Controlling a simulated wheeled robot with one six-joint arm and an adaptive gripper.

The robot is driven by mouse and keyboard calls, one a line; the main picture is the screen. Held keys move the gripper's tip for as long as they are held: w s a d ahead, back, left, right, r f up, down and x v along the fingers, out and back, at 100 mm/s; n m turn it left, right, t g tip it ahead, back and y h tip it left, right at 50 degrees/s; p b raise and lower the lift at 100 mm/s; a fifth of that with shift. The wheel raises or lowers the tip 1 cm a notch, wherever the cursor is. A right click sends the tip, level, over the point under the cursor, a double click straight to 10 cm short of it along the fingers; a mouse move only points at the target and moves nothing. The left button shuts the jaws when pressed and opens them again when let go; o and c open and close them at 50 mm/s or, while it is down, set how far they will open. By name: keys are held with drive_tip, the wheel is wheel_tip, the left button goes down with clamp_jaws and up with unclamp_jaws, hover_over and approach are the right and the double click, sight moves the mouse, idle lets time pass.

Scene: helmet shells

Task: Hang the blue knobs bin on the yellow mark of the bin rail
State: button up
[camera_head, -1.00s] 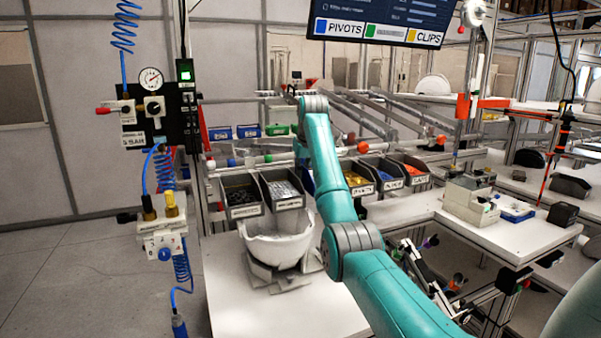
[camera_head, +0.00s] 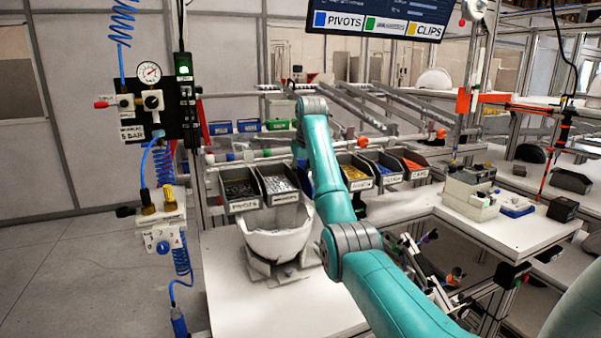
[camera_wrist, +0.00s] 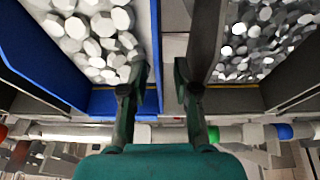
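The blue knobs bin (camera_wrist: 108,103) is at the upper left of the wrist view, holding many pale faceted knobs. My gripper (camera_wrist: 164,75) is open. Its left finger overlaps the blue bin's near right corner, and I cannot tell whether it touches. Its right finger is beside a grey bin. A strip of light surface shows between the fingers. The bin rail (camera_wrist: 60,131) runs below the bins, with green and blue marks right of my gripper. I see no yellow mark clearly.
A grey bin (camera_wrist: 235,98) of shiny metal parts stands close on the right. In the head view, several dark labelled bins hang along the rail either side of my arm. A white helmet shell (camera_head: 275,240) sits on a stand on the white table (camera_head: 240,300), whose front left is clear.

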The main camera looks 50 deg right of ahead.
drive_tip(key=v, duration=0.7)
drive_tip(key=shift+r, duration=0.25)
drive_tip(key=shift+a, duration=0.1)
